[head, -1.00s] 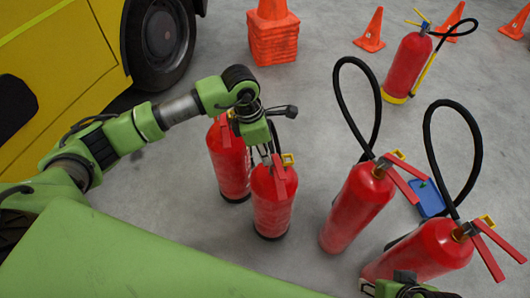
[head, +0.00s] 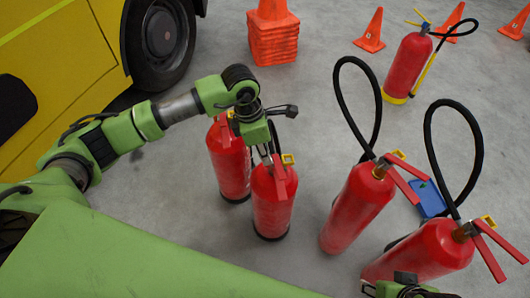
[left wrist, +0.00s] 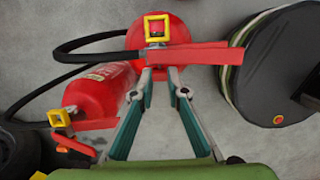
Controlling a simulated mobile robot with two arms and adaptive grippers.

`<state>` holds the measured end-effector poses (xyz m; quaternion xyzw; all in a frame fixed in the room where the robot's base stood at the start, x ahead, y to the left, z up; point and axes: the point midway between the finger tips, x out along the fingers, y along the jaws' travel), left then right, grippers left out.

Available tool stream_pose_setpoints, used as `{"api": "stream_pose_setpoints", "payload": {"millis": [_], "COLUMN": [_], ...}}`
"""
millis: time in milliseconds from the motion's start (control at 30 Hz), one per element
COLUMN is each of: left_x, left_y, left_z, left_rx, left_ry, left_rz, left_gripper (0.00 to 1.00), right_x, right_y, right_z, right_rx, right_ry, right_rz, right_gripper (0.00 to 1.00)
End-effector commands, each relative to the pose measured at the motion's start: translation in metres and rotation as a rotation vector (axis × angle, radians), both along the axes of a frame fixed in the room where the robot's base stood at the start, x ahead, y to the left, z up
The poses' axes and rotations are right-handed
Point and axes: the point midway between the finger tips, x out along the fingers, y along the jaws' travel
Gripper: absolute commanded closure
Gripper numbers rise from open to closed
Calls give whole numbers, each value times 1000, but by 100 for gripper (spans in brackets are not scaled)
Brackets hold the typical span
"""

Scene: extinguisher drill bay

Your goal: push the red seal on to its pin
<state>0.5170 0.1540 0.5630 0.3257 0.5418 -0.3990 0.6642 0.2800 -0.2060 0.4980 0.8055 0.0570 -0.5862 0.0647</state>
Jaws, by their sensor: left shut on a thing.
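My left gripper (head: 265,153) is at the valve head of the front left red extinguisher (head: 272,212). In the left wrist view, its two fingers (left wrist: 160,74) are a small gap apart, right below that extinguisher's red lever (left wrist: 205,54) and its square yellow pin ring (left wrist: 157,27). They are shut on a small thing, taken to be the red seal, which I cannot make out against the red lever. The pin itself is hidden from me. My right gripper (head: 405,287) shows only partly at the bottom edge of the head view, and its fingers are unclear.
A second extinguisher (head: 227,160) stands close behind. Two with looped black hoses stand to the right (head: 355,205) (head: 425,250), near a blue object (head: 430,200). Another extinguisher (head: 407,68), orange cones (head: 369,30) and a yellow vehicle (head: 60,60) are farther back.

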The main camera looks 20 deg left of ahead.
Motion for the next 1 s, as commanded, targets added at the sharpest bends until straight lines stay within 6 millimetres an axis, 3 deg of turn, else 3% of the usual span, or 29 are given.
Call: {"api": "stream_pose_setpoints", "payload": {"millis": [967,1000], "left_x": [0,0], "left_y": [0,0], "left_z": [-1,-1], "left_rx": [0,0], "left_ry": [0,0], "left_rz": [0,0], "left_gripper": [100,78], "right_x": [2,2], "right_y": [3,3], "right_z": [-1,-1], "right_rx": [10,10], "right_ry": [-10,-10], "right_rz": [-4,-4], "right_gripper": [58,58]}}
